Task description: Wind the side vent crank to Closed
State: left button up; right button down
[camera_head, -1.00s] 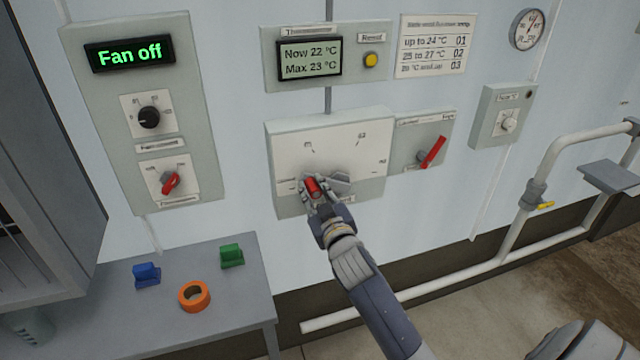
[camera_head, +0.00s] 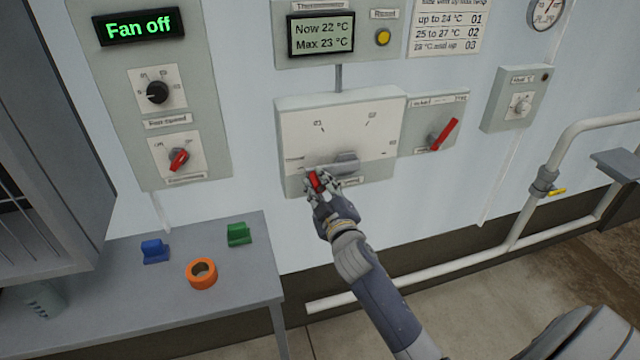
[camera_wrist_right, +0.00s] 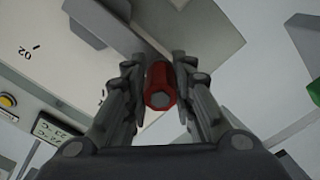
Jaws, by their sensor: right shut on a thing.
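The side vent crank has a grey hub and arm (camera_head: 345,163) on a white dial plate (camera_head: 345,128) in the middle of the wall. Its arm points left from the hub, and its red knob (camera_head: 315,183) is at the plate's lower left. My right gripper (camera_head: 317,182) is shut on the red knob. In the right wrist view the red knob (camera_wrist_right: 160,85) sits between the two fingers of the gripper (camera_wrist_right: 160,90). Part of the dial's lower scale is hidden by the crank and gripper. My left gripper is not in view.
A red-handled lock switch (camera_head: 444,134) is right of the dial. The fan panel (camera_head: 205,100) is at left. A grey table (camera_head: 235,287) holds a blue block (camera_head: 154,251), a green block (camera_head: 239,234) and an orange ring (camera_head: 201,273). White pipes (camera_head: 430,280) run at lower right.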

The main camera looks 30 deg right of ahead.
jog(key=shift+f, duration=0.15)
jog(key=c, duration=1.3)
grip_release()
jog(key=shift+c, duration=0.2)
jog(key=v, duration=1.2)
jog(key=s+a+f+g+y, duration=0.1)
jog(key=s+a+f+g, duration=0.1)
jog(key=f, duration=1)
jog(key=s+a+f+m+g+y, duration=0.1)
jog(key=s+a+f+g, duration=0.15)
jog(key=f, duration=0.95)
jog(key=s+a+f+g+y, duration=0.2)
jog(key=s+f+g, duration=0.1)
jog(key=f, duration=0.9)
jog(key=s+a+f+m+g, duration=0.1)
jog(key=s+f+g, duration=0.3)
jog(key=s+f, duration=0.95)
jog(key=s+f+m+g, duration=0.1)
jog(key=s+f, duration=0.4)
jog(key=s, duration=0.5)
jog(key=s+f+m+g, duration=0.1)
jog(key=s+f+g, duration=0.3)
jog(key=s, duration=0.7)
jog(key=shift+d+f, duration=0.2)
jog(key=shift+f, duration=0.25)
